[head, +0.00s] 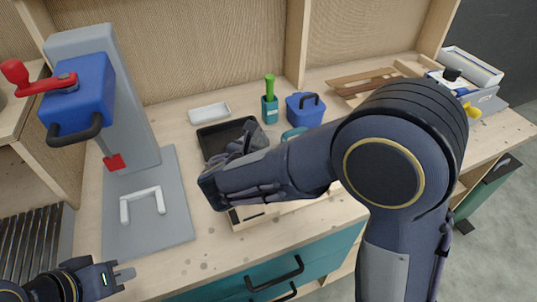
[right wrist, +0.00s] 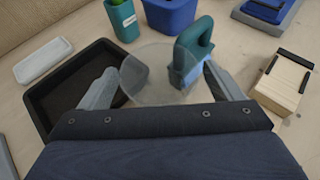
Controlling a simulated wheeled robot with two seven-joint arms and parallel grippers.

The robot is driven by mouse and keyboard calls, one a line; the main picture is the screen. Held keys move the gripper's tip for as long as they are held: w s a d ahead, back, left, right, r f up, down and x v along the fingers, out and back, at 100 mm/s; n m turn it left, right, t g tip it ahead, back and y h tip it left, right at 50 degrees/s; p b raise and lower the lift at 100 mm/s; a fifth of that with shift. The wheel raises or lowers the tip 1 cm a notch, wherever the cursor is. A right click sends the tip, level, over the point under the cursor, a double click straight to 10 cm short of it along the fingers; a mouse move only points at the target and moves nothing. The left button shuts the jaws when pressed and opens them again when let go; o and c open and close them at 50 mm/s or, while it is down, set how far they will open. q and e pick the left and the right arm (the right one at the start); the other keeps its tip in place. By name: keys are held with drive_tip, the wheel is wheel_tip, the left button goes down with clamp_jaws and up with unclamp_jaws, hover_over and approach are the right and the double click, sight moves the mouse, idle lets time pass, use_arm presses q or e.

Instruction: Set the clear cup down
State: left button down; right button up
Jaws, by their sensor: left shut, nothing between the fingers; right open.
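The clear cup (right wrist: 152,78) shows in the right wrist view as a pale see-through round shape between the spread fingers of my right gripper (right wrist: 161,70). The fingers are open on either side of it. Whether the cup rests on the table I cannot tell. In the head view my right arm hides the cup and most of the gripper. My left gripper (head: 122,274) is shut and empty at the lower left, near the front of the grey press base.
A black tray (head: 208,153) lies left of the cup. A teal handled object (right wrist: 200,42), a blue container (head: 306,112) and a green-teal holder (head: 270,110) stand behind. A wooden block (right wrist: 282,85) is to the right. A blue-grey press (head: 105,85) stands left.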

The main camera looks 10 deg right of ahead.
drive_tip(key=shift+x, duration=0.75)
drive_tip(key=c, duration=0.9)
drive_tip(key=shift+o, duration=0.2)
drive_tip(key=shift+a+r, duration=0.1)
drive_tip(key=shift+r, duration=0.6)
drive_tip(key=s+a+r+p, duration=0.1)
drive_tip(key=s+a+r, duration=0.5)
drive_tip(key=s+r, duration=0.5)
drive_tip(key=shift+s+r, duration=0.3)
drive_tip(key=shift+s, duration=0.55)
